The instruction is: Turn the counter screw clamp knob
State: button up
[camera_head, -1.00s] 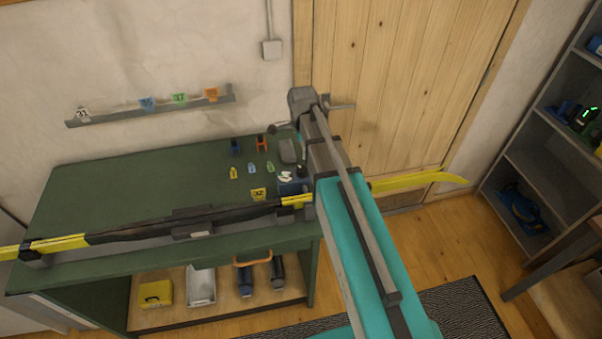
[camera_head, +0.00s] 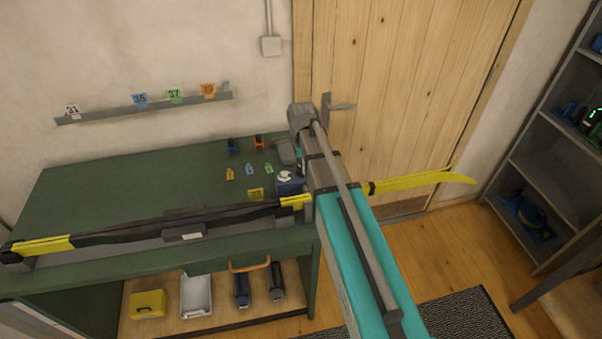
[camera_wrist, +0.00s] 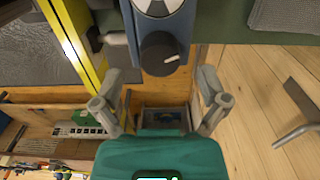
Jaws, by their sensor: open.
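The counter screw clamp (camera_wrist: 174,28) has a blue body with a white and black dial on top, at the bench's edge in the wrist view. It also shows in the head view (camera_head: 289,186), small and beside my arm. Its dark round knob (camera_wrist: 159,52) faces my gripper. My gripper (camera_wrist: 159,75) is open, with one finger on each side of the knob's near end and clear gaps to both. Nothing is held.
A long yellow and black ski (camera_head: 140,228) lies along the front of the green bench (camera_head: 100,190). Small coloured tags (camera_head: 250,170) and a grey item stand near the clamp. Below is a wooden shelf (camera_head: 215,318) with a yellow box (camera_head: 148,304). Wooden floor is open to the right.

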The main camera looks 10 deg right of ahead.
jog(key=shift+f+b, duration=0.95)
jog(key=shift+f, duration=0.3)
jog(key=shift+c, duration=0.2)
jog(key=c, duration=1.1)
